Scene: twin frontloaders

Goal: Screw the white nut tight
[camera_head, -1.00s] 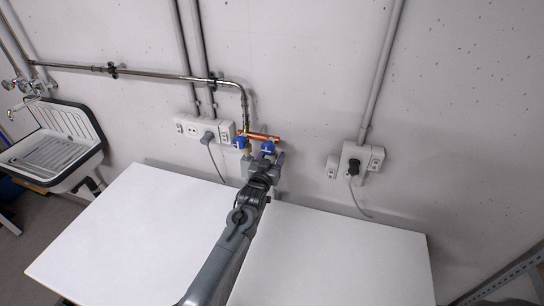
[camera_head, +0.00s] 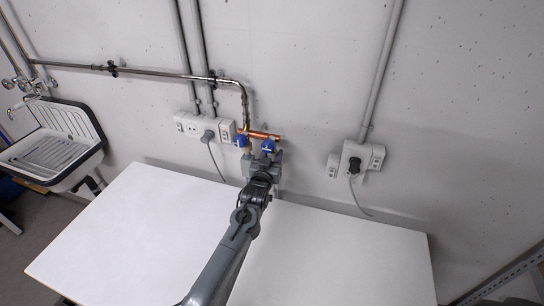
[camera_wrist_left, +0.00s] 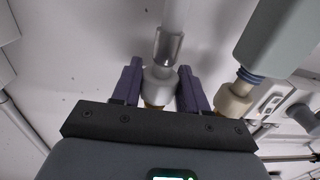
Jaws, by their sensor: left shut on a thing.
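The white nut (camera_wrist_left: 159,84) shows in the left wrist view, between the two purple fingers of my left gripper (camera_wrist_left: 159,68). The gripper is shut on it. A grey metal sleeve and white hose (camera_wrist_left: 170,40) extend from the nut, and a brass part shows at its other side, partly hidden by my gripper. In the head view, my left gripper (camera_head: 263,165) is just below the right blue valve (camera_head: 267,147), where the nut is too small to make out. How tight the nut sits cannot be told. My right gripper is not in view.
A second, beige nut (camera_wrist_left: 234,98) on a thicker grey pipe (camera_wrist_left: 280,35) is close beside my fingers. The copper manifold (camera_head: 262,135) and left blue valve (camera_head: 240,141) are on the wall. White tops (camera_head: 130,235) are clear. Sockets (camera_head: 358,158) are right.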

